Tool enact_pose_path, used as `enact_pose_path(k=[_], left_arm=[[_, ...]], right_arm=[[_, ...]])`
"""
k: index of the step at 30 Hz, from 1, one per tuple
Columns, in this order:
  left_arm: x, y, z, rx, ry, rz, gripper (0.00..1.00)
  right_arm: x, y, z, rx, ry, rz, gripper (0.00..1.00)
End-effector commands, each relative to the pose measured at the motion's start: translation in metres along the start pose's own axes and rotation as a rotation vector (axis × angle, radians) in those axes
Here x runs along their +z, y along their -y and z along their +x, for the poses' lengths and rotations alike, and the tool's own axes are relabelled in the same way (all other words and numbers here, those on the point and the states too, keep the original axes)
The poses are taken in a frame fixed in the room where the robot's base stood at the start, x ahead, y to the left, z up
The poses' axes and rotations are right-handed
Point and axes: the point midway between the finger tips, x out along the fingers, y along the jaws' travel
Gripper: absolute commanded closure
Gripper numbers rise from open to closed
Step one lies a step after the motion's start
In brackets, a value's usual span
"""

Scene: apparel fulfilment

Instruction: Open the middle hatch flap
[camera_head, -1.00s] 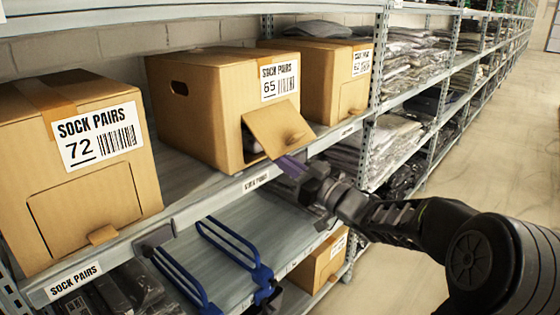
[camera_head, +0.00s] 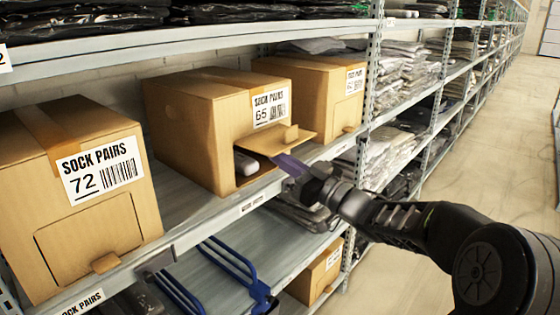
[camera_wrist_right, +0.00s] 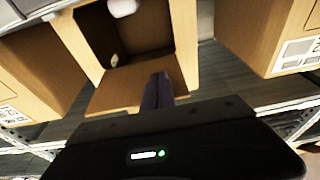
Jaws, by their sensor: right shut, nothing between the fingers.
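The middle box (camera_head: 200,125), labelled SOCK PAIRS 65, stands on the shelf with its hatch flap (camera_head: 305,136) swung up and out to about level. Under the flap the dark hatch opening (camera_head: 240,178) shows, with a pale item inside. My right gripper (camera_head: 288,164) is shut and empty, its purple fingers just below the flap's outer part. In the right wrist view the fingers (camera_wrist_right: 158,92) overlap the flap (camera_wrist_right: 113,92), and the opening shows beyond; whether they touch the flap I cannot tell. My left gripper is not in view.
The box labelled 72 (camera_head: 75,190) stands to the left with its flap closed. Another box (camera_head: 325,95) stands behind to the right. A shelf upright (camera_head: 368,100) rises past it. Blue frames (camera_head: 240,265) lie on the shelf below. The aisle floor (camera_head: 470,170) is clear.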

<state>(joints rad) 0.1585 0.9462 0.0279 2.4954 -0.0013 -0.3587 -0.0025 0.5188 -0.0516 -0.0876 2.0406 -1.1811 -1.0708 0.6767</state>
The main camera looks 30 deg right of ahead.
Motion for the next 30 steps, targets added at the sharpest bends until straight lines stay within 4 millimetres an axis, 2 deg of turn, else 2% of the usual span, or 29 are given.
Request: enact_pose_path(k=[5,11,30], left_arm=[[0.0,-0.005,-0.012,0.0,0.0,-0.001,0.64],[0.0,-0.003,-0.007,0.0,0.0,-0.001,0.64],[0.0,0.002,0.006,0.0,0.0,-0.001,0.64]], right_arm=[[-0.016,0.0,0.001,-0.001,0.0,0.0,1.0],[-0.011,0.0,-0.005,0.0,0.001,0.0,1.0],[-0.007,-0.001,-0.085,0.002,0.001,-0.001,1.0]])
